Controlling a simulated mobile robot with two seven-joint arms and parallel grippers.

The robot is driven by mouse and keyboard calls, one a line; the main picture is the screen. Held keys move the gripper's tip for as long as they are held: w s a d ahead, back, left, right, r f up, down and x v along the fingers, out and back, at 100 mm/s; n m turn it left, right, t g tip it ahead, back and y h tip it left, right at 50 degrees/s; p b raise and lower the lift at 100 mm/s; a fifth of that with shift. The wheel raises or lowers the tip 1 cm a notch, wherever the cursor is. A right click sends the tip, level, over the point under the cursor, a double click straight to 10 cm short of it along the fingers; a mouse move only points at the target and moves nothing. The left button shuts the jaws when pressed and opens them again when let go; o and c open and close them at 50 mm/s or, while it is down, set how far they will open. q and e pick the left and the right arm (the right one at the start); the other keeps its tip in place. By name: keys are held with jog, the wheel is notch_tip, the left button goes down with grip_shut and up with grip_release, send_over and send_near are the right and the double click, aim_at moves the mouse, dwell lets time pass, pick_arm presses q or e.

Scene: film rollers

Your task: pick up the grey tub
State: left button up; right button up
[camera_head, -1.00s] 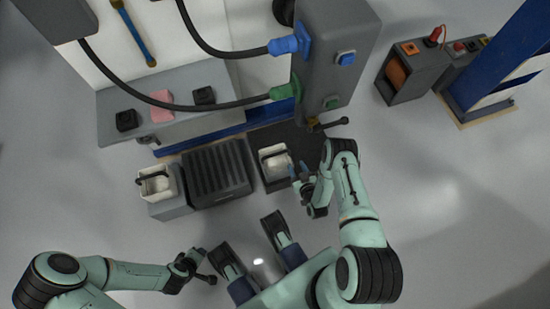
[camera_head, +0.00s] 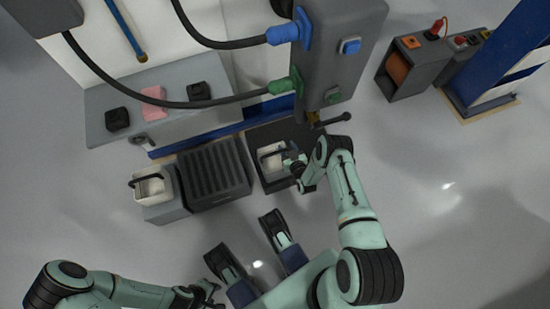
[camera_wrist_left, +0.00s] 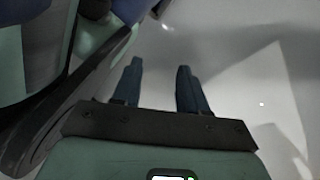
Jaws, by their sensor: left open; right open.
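A light grey tub (camera_head: 271,161) with a dark handle sits on a dark mat at the foot of the grey machine. My right gripper (camera_head: 291,160) is open at the tub's right side, by its rim and handle. I cannot tell whether it touches the tub, as the hand hides part of that side. A cream tub (camera_head: 150,188) with a dark handle stands on a grey block further left. My left gripper (camera_head: 213,292) is low in the head view, away from both tubs. In the left wrist view its fingers (camera_wrist_left: 158,85) are apart with nothing between them.
A dark ribbed box (camera_head: 214,174) stands between the two tubs. A grey machine (camera_head: 338,55) with hoses rises behind the light grey tub, and a dark lever (camera_head: 333,120) sticks out near my right arm.

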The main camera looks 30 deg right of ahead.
grip_shut()
